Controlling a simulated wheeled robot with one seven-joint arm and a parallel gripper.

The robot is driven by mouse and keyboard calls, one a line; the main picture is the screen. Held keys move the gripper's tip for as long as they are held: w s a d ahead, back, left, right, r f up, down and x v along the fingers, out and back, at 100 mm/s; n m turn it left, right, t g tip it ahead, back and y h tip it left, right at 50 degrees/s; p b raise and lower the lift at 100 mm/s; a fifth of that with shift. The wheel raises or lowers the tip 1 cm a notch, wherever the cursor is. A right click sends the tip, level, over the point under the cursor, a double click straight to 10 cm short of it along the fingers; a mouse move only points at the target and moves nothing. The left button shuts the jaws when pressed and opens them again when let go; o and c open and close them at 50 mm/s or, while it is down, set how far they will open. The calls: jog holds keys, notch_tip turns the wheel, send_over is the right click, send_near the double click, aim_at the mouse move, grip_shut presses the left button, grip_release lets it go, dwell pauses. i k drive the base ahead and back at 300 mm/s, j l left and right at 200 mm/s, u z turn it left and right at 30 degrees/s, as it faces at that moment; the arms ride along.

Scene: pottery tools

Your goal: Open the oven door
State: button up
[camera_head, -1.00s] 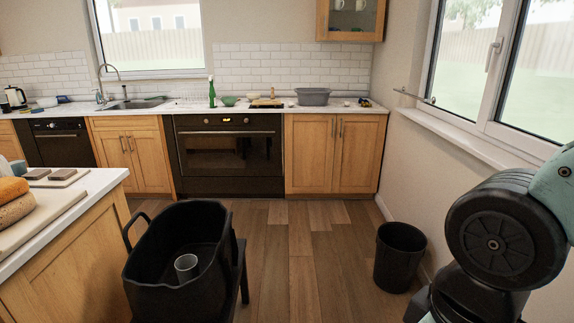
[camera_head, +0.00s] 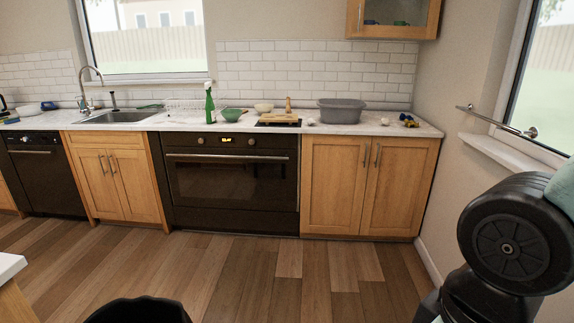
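The black oven (camera_head: 230,183) is built into the counter run at the back, between wooden cabinets. Its door (camera_head: 228,182) is shut, with a dark glass window and a horizontal bar handle (camera_head: 228,157) along its top edge. Two knobs and a lit display sit above the handle. Part of my arm shows at the right edge. My gripper is not in view.
A black bin-like tub (camera_head: 138,310) shows at the bottom edge, with a white counter corner (camera_head: 8,268) to its left. The wooden floor (camera_head: 240,268) before the oven is clear. A window sill (camera_head: 515,148) and rail (camera_head: 495,120) are on the right wall.

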aim_at(264, 178)
jog(key=i+u, duration=0.15)
jog(key=i, duration=1.85)
jog(key=i+u, duration=0.4)
jog(key=i, duration=0.15)
jog(key=i+u, duration=0.45)
jog(key=i+l+u, duration=0.4)
jog(key=i, duration=0.2)
jog(key=i+u, duration=0.45)
jog(key=i+l+u, duration=0.2)
jog(key=i+u, duration=0.2)
